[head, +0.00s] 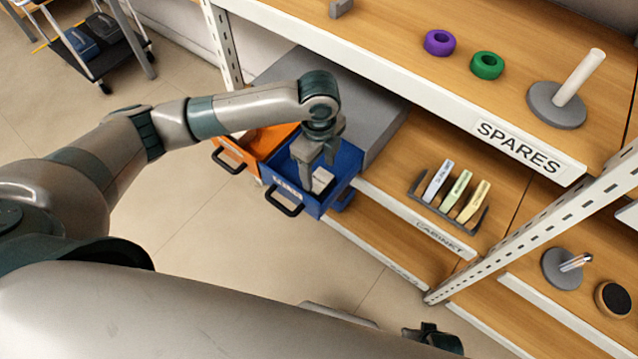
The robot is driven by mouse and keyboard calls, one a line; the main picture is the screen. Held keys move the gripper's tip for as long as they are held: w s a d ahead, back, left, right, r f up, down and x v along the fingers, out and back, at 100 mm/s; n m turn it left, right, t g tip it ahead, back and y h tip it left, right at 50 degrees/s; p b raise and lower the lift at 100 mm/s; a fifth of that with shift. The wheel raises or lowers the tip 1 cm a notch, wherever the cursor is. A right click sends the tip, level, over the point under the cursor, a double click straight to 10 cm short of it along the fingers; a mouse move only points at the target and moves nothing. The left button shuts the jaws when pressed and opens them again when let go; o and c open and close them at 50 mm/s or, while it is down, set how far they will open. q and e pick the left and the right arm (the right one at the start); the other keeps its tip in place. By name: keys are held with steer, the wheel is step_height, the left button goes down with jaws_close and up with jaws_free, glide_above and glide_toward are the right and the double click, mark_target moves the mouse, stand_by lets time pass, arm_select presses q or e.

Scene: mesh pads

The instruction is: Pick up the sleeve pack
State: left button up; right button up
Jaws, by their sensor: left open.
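A small white pack (322,177), which I take to be the sleeve pack, lies inside the pulled-out blue drawer (292,191). My left gripper (317,166) points down into this drawer, with its fingers open just above or around the pack. One finger shows at the left of the pack and the other behind it. I cannot tell whether either finger touches it. Part of the drawer's inside is hidden by the gripper.
An orange drawer (262,140) stands open beside the blue one, under a grey cabinet (350,85). A shelf above holds purple (439,43) and green (487,65) rings. A rack of sleeves (450,196) stands right of the cabinet.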

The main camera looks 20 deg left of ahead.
mark_target(318, 179)
arm_select(q)
steer(key=shift+f, duration=0.75)
steer(key=shift+f, duration=0.1)
steer(key=shift+w+a+f, duration=0.1)
steer(key=shift+f, duration=1.15)
steer(key=shift+w+a+f, duration=0.1)
steer(key=shift+f, duration=1.15)
steer(key=shift+c, duration=0.3)
steer(key=c, duration=0.7)
steer(key=shift+o, duration=0.2)
steer(key=shift+r, duration=0.1)
steer(key=shift+r, duration=4.95)
